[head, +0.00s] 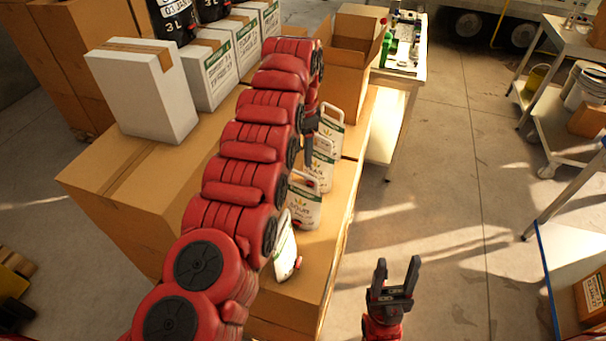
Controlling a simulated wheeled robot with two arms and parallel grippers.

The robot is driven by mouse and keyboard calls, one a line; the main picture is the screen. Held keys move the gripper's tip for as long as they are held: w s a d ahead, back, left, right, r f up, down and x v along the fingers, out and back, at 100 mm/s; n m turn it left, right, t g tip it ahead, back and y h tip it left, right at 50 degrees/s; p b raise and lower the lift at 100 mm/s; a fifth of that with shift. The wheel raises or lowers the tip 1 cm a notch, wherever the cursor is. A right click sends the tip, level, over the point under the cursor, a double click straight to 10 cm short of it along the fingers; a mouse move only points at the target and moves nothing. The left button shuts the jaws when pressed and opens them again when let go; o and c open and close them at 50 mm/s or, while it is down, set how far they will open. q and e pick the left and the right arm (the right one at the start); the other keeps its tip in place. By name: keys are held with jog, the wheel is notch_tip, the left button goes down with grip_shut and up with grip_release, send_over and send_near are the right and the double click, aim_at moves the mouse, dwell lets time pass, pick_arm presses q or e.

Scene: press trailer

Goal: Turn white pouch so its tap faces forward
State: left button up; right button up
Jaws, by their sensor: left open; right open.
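Several white pouches with printed labels stand in a row along the right edge of the cardboard boxes. The nearest pouch (285,248) is turned edge-on, with a red tap at its lower right. The pouch behind it (305,207) shows its label face and a red spot near its top. Two more pouches, a middle one (321,172) and the farthest one (332,133), stand beyond. My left gripper (309,158) points down beside the far pouches, open; its fingers are partly hidden and contact is unclear. My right gripper (396,270) is open and empty above the floor.
White cartons (150,95) and black containers (172,20) stand behind my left arm. An open cardboard box (345,60) stands beyond the pouches, beside a table with green bottles (387,46). Carts stand at right. The floor (450,170) between is clear.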

aim_at(302, 174)
pick_arm(q)
jog(key=shift+w+d+f+m, duration=0.1)
jog(key=shift+w+d+m, duration=0.1)
jog(key=shift+m, duration=0.8)
jog(key=shift+w+m, duration=0.1)
jog(key=shift+m, duration=0.8)
jog(key=m, duration=0.5)
jog(key=shift+s+a+p, duration=0.15)
jog(key=shift+s+p, duration=0.1)
jog(key=shift+p, duration=0.05)
jog(key=shift+r+m, duration=0.2)
jog(key=shift+m, duration=1.4)
notch_tip(302, 174, down, 5)
jog(key=shift+f+p, duration=0.1)
jog(key=shift+p, duration=0.55)
notch_tip(302, 174, down, 4)
jog(key=shift+f+b, duration=0.1)
jog(key=shift+b, duration=0.7)
jog(key=shift+w+f, duration=0.1)
jog(key=shift+f, duration=0.4)
